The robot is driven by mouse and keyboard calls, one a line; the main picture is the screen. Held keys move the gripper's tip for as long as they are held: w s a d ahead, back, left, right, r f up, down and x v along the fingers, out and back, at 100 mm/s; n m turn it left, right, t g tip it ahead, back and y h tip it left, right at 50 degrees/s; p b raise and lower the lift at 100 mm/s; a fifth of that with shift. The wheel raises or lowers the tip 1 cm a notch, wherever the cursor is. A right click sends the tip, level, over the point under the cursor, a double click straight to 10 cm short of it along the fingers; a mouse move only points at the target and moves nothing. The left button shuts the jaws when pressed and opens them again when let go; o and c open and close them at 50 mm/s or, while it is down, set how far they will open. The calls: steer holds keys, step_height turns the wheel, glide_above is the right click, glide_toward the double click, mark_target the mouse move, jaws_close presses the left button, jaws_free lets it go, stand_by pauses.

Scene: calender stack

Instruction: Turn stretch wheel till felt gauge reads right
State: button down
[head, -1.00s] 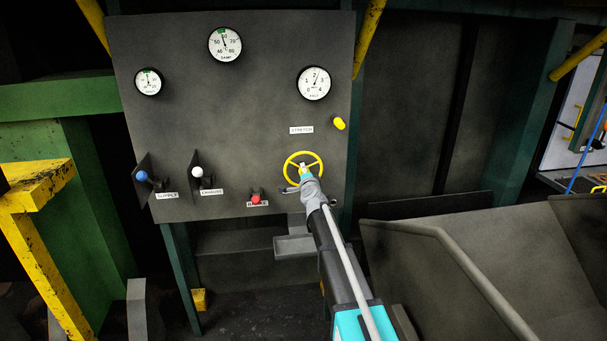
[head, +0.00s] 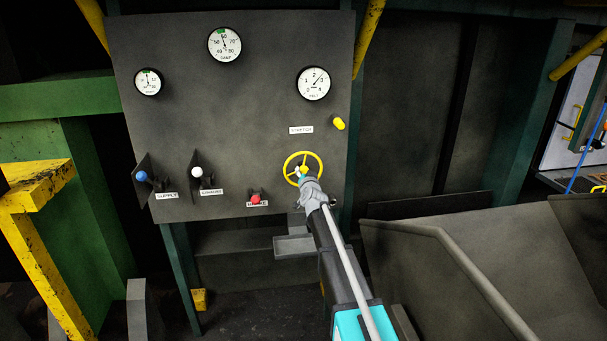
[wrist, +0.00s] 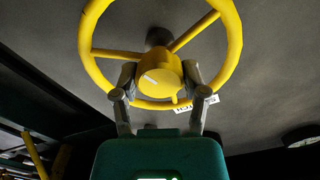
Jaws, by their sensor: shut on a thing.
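The yellow stretch wheel (head: 318,160) is on the dark panel, under a white label plate (head: 301,130). My gripper (head: 303,173) is at the wheel's middle. In the wrist view the fingers (wrist: 160,80) are shut on the wheel's yellow hub, one on each side; the rim (wrist: 88,25) and two spokes show around it. The felt gauge (head: 314,83) is a white round dial above the wheel, marked 0 to 4. Its needle points up and right, past the 2. A green band on it cannot be made out.
Two other gauges, upper middle (head: 225,45) and left (head: 148,82), have green marks. Blue (head: 142,176), white (head: 197,172) and red (head: 256,199) knobs sit low on the panel. A yellow knob (head: 339,124) is right of the label. A sloped grey trough (head: 400,250) stands right of my arm.

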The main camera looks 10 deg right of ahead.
steer(key=n, duration=0.2)
steer(key=w+n, duration=0.1)
steer(key=shift+r+n, duration=0.2)
steer(key=shift+n, duration=0.2)
steer(key=n, duration=0.4)
stand_by(0.3)
steer(key=shift+c, duration=1.9)
jaws_free()
steer(key=shift+s, duration=0.1)
steer(key=shift+o, duration=1.3)
steer(key=shift+f, duration=0.15)
steer(key=shift+s, duration=0.25)
steer(key=s, duration=1.1)
steer(key=shift+s, duration=0.4)
